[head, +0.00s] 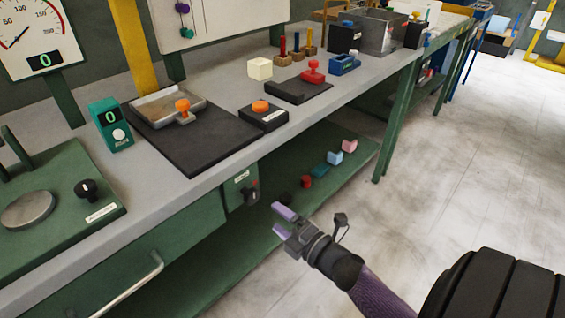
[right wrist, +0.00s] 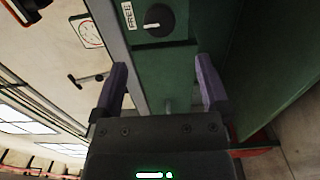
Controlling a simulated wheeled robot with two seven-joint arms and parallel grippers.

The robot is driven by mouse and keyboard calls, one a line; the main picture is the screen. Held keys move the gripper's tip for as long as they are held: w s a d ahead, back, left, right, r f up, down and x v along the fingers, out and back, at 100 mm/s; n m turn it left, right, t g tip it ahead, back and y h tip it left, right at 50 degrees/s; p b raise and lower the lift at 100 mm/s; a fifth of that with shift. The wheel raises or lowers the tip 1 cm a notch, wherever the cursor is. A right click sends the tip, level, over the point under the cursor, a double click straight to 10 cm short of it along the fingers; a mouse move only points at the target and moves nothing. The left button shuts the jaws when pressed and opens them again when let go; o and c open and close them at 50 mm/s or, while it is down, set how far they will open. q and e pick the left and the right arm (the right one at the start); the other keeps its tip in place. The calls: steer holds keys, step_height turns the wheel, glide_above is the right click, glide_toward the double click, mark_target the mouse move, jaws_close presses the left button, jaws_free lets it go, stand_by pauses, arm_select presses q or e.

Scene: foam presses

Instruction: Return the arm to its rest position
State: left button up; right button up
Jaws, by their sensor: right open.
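My right gripper (head: 284,222) is in the lower middle of the head view, in front of the bench and clear of it. Its two purple fingers are apart with nothing between them. In the right wrist view the open fingers (right wrist: 163,90) show at left and right. Beyond them is a green panel with a black knob (right wrist: 159,20) and a label reading FREE; the same knob (head: 251,196) shows under the bench edge in the head view. My left gripper is not in view.
The grey bench (head: 165,190) runs diagonally, carrying a black press plate (head: 195,150), an orange button box (head: 262,116) and a red-handled stamp (head: 312,72). Several coloured blocks lie on the green lower shelf (head: 262,238). The floor (head: 470,170) at the right is clear.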

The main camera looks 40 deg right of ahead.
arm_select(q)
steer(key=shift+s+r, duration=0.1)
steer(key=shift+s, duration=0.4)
arm_select(e)
steer(key=shift+s, duration=0.1)
steer(key=s+a+f+m+g+h+p, duration=0.1)
steer(key=s+f+m+g+p, duration=0.1)
steer(key=s+f+m+g, duration=0.6)
steer(key=s+a+f+m+g+h+p, duration=0.1)
steer(key=s+a+f+m+h+p, duration=0.1)
steer(key=s+f, duration=0.7)
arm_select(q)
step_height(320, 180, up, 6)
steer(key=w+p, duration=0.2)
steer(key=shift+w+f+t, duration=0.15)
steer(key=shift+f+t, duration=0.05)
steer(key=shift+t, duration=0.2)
arm_select(e)
steer(key=s+a+f+m+g, duration=0.1)
steer(key=s+f+m+g, duration=0.1)
steer(key=s, duration=0.5)
steer(key=s+a+f+m+g, duration=0.1)
steer(key=s+f+m+g, duration=0.1)
steer(key=s, duration=0.5)
steer(key=s+a+f+m+g, duration=0.2)
steer(key=s+f+g, duration=0.2)
steer(key=s, duration=0.4)
steer(key=shift+g+y, duration=0.3)
steer(key=shift+g, duration=0.5)
